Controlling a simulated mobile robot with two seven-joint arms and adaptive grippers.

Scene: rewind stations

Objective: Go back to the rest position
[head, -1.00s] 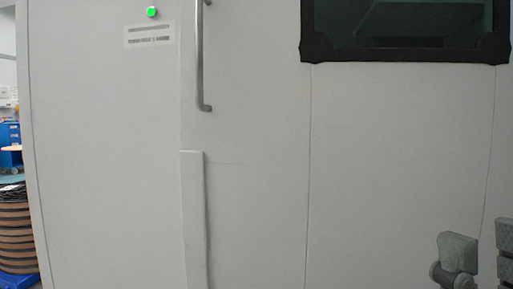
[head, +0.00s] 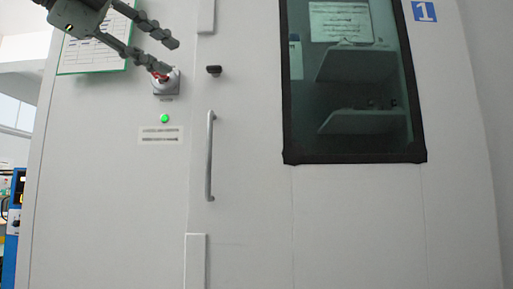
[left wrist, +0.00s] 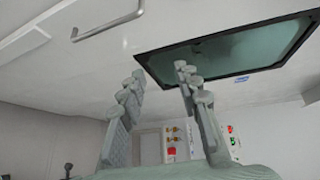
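My left gripper (head: 168,57) comes in from the top left of the head view. Its two fingers are spread apart with nothing between them. My right gripper is not in view.
The white cabinet (head: 250,235) fills most of the head view. It has a vertical handle (head: 209,160), a black latch (head: 213,71), a lit green button (head: 164,118) and a dark-framed window (head: 350,145). A green-edged paper sheet (head: 90,60) hangs behind my left arm.

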